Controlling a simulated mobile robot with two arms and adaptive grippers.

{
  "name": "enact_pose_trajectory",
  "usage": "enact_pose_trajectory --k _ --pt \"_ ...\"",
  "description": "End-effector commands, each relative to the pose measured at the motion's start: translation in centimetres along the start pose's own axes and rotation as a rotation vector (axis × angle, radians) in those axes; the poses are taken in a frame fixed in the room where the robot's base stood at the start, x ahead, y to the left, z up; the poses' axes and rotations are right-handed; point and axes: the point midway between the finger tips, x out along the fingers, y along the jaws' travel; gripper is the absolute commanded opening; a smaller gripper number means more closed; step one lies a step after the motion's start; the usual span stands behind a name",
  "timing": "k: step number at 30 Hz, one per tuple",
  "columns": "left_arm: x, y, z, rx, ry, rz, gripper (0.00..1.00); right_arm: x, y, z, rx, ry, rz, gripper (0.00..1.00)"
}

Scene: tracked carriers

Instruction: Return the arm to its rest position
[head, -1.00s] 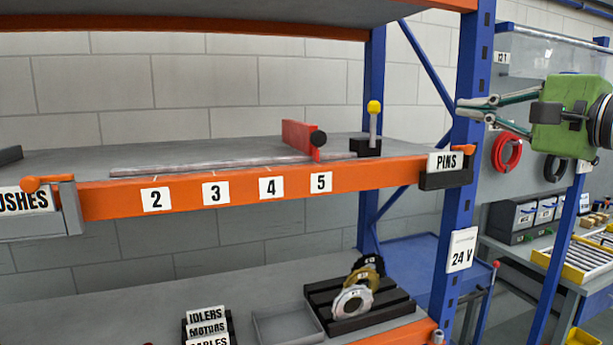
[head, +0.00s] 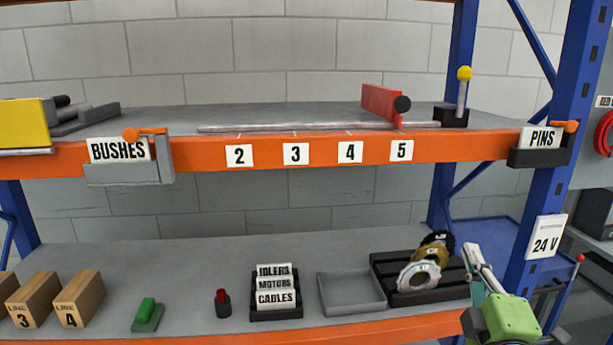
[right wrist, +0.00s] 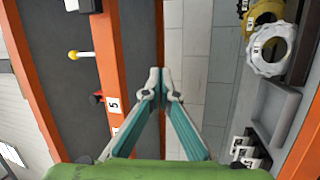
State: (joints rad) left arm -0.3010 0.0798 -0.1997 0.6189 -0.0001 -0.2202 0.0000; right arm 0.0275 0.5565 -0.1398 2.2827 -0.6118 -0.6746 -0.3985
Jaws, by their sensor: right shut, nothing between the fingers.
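My right gripper (head: 476,262) has a green body and pale-tipped teal fingers. It shows at the lower right of the head view, in front of the lower shelf (head: 230,252) near its right end. In the right wrist view its fingertips (right wrist: 160,80) meet, with nothing between them. The gripper is shut and empty. Its fingers appear over the gap between the two shelf levels in that view. My left gripper is not in view.
A blue upright (head: 565,130) stands close right of my gripper. Toothed discs (head: 418,275) on a black rack and a grey tray (head: 352,292) lie to its left. The upper shelf's orange edge (head: 330,153) carries number labels and a PINS holder (head: 537,145).

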Motion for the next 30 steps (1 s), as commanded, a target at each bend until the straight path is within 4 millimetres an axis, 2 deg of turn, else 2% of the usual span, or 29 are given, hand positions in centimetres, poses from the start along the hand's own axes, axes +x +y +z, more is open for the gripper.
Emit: enact_pose_trajectory --k 1,3,5,6,8,9,12,15,18,24,30 --pt "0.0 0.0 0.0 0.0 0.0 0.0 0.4 -1.7 -3.6 1.0 0.103 -0.063 -0.1 0.0" --pt "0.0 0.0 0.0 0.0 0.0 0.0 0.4 -4.2 -8.1 2.3 0.236 -0.157 -0.234 0.0" --pt "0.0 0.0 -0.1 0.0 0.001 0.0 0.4 -6.9 -11.8 3.1 0.338 -0.239 -0.345 0.0" --pt "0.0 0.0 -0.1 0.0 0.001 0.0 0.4 -8.9 -14.2 3.4 0.403 -0.296 -0.418 0.0" --pt "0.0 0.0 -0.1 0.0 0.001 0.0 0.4 -12.1 -17.4 3.7 0.492 -0.382 -0.526 0.0" --pt "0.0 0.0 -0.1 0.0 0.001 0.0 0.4 -14.4 -19.4 3.8 0.549 -0.439 -0.596 0.0" --pt "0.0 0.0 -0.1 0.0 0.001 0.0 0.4 -20.5 -23.5 3.4 0.669 -0.583 -0.763 0.0" --pt "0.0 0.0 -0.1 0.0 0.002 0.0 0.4 -26.0 -26.2 2.6 0.76 -0.709 -0.905 0.0" --pt "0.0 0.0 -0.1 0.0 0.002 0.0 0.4 -30.9 -27.8 1.6 0.828 -0.818 -1.023 0.0" --pt "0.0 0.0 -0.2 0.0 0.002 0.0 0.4 -39.7 -29.1 -0.8 0.928 -1.019 -1.233 0.0" --pt "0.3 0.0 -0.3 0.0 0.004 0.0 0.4 -40.1 -35.3 -0.1 0.911 -1.037 -1.25 0.0"
